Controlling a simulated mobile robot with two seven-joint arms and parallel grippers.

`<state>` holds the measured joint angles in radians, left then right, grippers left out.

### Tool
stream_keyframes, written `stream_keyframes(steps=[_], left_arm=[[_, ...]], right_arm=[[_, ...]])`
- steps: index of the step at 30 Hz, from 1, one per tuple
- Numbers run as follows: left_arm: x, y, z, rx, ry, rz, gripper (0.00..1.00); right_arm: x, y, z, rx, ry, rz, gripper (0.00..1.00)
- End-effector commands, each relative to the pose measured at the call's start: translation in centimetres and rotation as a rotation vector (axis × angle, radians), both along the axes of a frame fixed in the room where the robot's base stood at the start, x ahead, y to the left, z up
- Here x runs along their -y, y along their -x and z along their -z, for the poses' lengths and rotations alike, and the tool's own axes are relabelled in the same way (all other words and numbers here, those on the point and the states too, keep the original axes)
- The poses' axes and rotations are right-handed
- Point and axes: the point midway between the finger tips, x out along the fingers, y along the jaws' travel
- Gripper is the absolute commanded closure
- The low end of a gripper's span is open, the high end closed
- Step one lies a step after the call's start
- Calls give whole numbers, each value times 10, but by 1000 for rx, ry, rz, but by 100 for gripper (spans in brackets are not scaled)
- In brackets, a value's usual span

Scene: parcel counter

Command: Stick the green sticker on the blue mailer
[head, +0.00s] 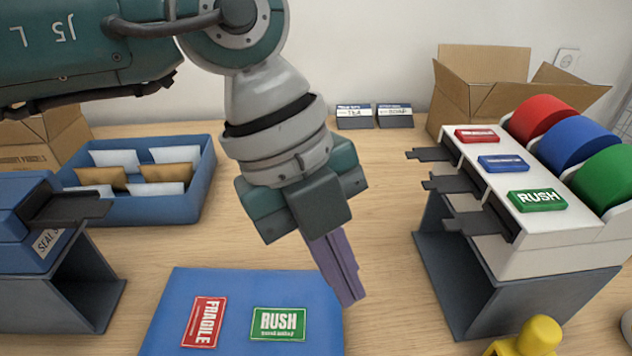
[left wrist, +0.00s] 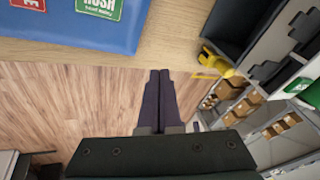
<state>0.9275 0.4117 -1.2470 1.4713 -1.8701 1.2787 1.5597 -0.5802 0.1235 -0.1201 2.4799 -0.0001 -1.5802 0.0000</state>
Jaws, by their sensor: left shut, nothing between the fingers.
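The blue mailer (head: 245,288) lies flat on the counter at the front. The green sticker (head: 278,324), marked RUSH, lies flat on the mailer, right of a red FRAGILE sticker (head: 203,322). Both stickers also show at the top left of the left wrist view, where the green sticker (left wrist: 100,7) is cut off by the frame. My left gripper (head: 352,302) is shut and empty, its purple fingers pointing down beside the mailer's right edge. In the left wrist view its fingertips (left wrist: 160,73) are together and apart from the mailer. My right gripper is not in view.
A label dispenser (head: 530,250) with red, blue and green rolls stands at the right. A blue tray of envelopes (head: 203,190) and a blue sealing device (head: 22,205) are at the left. A yellow object (head: 538,336) is at the front right. Open cardboard boxes stand behind.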

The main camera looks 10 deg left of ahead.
Motion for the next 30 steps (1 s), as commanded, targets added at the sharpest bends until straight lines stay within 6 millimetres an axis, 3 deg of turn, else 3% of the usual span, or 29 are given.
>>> stream_keyframes(steps=[1, 3, 7, 11, 22, 30], left_arm=[[-22, -5, 12, 10, -112, -31, 100], [-48, -12, 18, 24, -244, -82, 100], [-73, -18, 20, 45, -368, -141, 100], [-78, -18, 28, 47, -388, -152, 100], [-77, -18, 84, 46, -384, -149, 100], [-77, -18, 89, 46, -383, -148, 100]], right_arm=[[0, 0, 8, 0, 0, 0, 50], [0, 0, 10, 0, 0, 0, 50], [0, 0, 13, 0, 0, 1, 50], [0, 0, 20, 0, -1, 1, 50], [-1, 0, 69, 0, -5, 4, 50], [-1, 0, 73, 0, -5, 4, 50]])
